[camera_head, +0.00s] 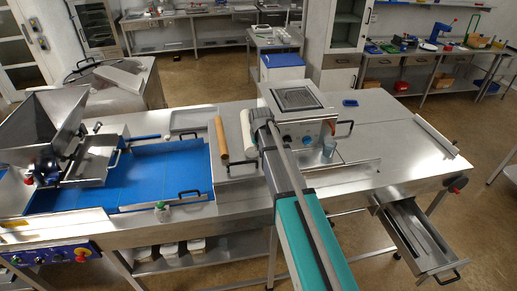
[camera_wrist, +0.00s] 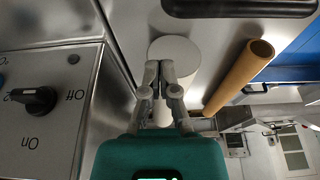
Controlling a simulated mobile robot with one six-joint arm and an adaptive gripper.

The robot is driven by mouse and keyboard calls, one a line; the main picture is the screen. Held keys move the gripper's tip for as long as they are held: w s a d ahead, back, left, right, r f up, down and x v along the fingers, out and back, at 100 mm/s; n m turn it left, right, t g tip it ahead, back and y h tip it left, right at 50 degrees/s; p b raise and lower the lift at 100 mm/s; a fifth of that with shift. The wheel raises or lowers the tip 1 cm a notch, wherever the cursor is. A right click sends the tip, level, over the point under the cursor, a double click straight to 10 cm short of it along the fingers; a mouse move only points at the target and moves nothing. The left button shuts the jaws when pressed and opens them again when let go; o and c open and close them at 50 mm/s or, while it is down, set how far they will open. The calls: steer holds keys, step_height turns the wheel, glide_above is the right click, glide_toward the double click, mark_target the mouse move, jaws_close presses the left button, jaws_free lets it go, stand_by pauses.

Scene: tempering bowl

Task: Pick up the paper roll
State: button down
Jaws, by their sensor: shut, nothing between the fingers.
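The paper roll, a white cylinder (camera_head: 247,133), lies on the steel table beside the machine box. In the wrist view the white roll (camera_wrist: 183,54) shows end-on, partly hidden behind my fingers. My gripper (camera_wrist: 166,66) is shut and empty, with its fingertips together in front of the roll. I cannot tell whether the fingertips touch it. In the head view my gripper is hidden by my arm.
The machine box (camera_head: 302,113) with knobs stands close on the right. A blue-lined tray (camera_head: 150,172) is at left. The tabletop at right (camera_head: 385,135) is mostly clear.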

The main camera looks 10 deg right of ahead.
steer(key=shift+b+x, duration=1.85)
steer(key=shift+x, duration=0.35)
steer(key=shift+w, duration=0.1)
steer(key=w, duration=1)
steer(key=p+v, duration=0.9)
steer(key=v, duration=0.1)
steer(key=shift+p, duration=0.3)
steer(key=shift+f, duration=0.1)
